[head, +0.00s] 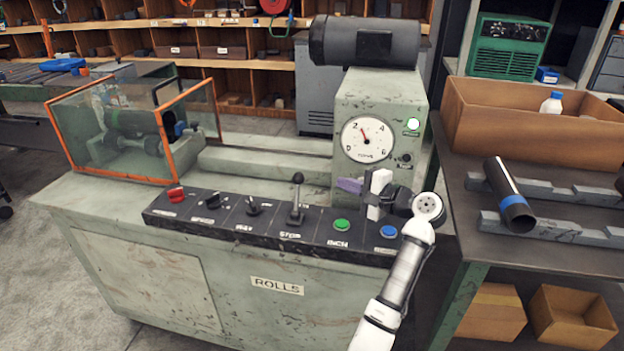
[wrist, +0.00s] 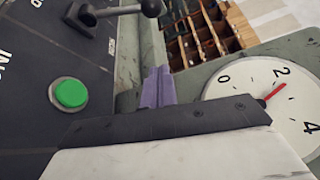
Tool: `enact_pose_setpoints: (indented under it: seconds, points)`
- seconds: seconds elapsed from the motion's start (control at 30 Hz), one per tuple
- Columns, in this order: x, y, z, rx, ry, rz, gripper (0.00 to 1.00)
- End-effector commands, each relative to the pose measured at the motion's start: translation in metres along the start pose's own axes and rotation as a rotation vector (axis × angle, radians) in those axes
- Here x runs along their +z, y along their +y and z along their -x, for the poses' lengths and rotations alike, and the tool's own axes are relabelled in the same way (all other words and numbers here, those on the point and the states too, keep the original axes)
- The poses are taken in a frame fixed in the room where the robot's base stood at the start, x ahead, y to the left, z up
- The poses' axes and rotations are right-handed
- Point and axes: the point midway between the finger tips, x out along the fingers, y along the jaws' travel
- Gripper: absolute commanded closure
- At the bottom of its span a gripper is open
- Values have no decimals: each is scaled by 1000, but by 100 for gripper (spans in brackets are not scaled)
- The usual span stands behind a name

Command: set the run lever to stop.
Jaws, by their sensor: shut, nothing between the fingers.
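The run lever (head: 297,198) stands on the dark control panel (head: 265,222), a grey stem with a black ball knob. It stands nearly upright, with a STOP label in front of its base. In the wrist view its knob and stem (wrist: 150,8) show at the top edge. My gripper (head: 345,185) is shut and empty, its purple fingertips right of the lever and apart from it, above the panel's right part. The fingertips also show in the wrist view (wrist: 155,88), beyond the gripper's dark and white body.
A green button (head: 341,225) and a blue button (head: 388,231) lie right of the lever; a small black lever (head: 253,207) and red switch (head: 176,193) lie left. The gauge housing (head: 378,100) rises behind my gripper. An orange-framed guard (head: 125,170) stands at the left.

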Motion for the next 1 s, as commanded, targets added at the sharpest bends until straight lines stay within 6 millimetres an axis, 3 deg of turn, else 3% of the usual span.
enact_pose_setpoints:
  seconds: [0.23, 0.6, 0.8, 1.0]
  points:
    - [1, -2, -23, 1, -1, -1, 100]
    - [2, -3, -102, 2, -2, 0, 100]
    - [25, -2, -92, 1, 2, 2, 100]
    - [37, 0, -88, 1, 1, 2, 100]
